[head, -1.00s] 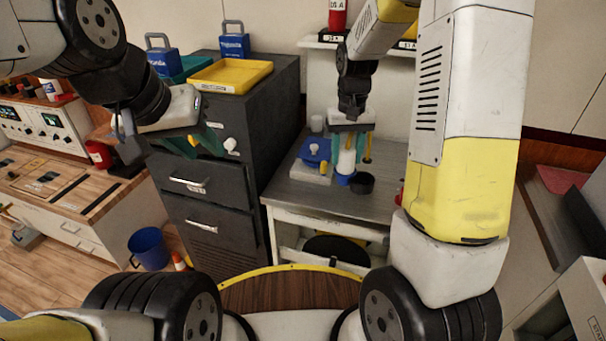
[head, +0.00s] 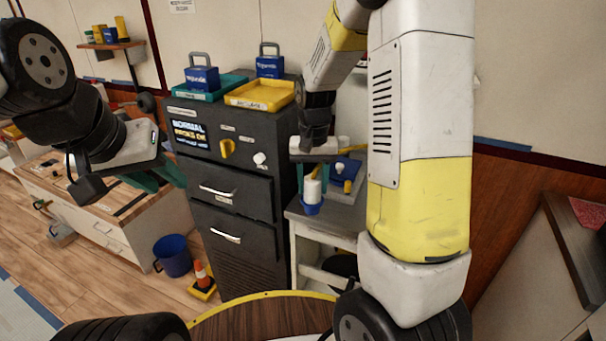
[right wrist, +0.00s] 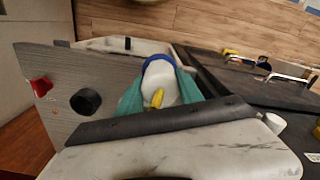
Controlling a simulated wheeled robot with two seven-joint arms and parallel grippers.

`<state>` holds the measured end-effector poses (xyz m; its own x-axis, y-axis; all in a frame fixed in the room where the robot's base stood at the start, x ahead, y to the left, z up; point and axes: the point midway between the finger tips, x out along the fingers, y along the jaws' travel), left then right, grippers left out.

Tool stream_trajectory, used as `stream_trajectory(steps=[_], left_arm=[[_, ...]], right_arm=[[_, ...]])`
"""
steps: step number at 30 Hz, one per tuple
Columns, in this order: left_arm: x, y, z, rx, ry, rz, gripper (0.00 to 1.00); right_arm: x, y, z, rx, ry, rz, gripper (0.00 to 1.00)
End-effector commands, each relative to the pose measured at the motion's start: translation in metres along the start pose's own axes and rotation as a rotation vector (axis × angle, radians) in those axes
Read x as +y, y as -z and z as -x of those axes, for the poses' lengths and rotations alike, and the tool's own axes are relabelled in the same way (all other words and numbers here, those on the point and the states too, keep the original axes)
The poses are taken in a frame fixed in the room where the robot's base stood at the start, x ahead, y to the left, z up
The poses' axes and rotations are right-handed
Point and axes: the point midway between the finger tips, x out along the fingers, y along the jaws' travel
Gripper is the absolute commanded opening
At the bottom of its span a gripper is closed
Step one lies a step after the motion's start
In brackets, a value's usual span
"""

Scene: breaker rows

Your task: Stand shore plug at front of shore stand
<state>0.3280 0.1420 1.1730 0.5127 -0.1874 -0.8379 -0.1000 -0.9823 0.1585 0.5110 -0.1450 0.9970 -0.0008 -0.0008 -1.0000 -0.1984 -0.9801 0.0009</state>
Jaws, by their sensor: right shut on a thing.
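My right gripper (head: 313,182) is shut on a white cylinder with a blue lower end, which I take to be the shore plug (head: 312,196). The plug hangs about upright by the side table's left edge. In the right wrist view, the plug (right wrist: 160,76) sits between green fingers, with its blue end away from the camera and a small yellow part on it. My left gripper (head: 158,178) hangs left of the dark cabinet with nothing visible in it; its finger gap is unclear. I cannot identify the shore stand for certain.
The dark cabinet (head: 232,185) has drawers, a yellow knob, and yellow (head: 260,94) and teal trays on top. The side table (head: 325,222) holds a pale base with a blue part (head: 345,170). A blue bucket (head: 173,256) and orange cone (head: 202,275) stand on the floor.

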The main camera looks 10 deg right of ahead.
Motion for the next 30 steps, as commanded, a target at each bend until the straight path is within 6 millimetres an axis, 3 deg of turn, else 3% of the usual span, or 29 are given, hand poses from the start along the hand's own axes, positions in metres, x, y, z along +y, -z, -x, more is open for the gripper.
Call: stream_trajectory(steps=[3,9,15,21,30], left_arm=[[0.0,0.0,0.0,0.0,0.0,0.0,0.36],[0.0,0.0,0.0,0.0,0.0,0.0,0.36],[0.0,0.0,0.0,0.0,0.0,0.0,0.36],[0.0,0.0,0.0,0.0,0.0,0.0,0.36],[0.0,0.0,0.0,0.0,0.0,0.0,0.36]], right_arm=[[0.001,0.03,-0.003,0.001,0.0,-0.002,0.08],[0.001,0.055,-0.005,0.001,0.001,0.001,0.08],[0.001,0.067,-0.008,0.0,0.001,0.0,0.08],[0.001,0.066,-0.038,-0.001,0.0,0.001,0.08],[0.001,0.066,-0.041,0.002,0.001,0.001,0.08]])
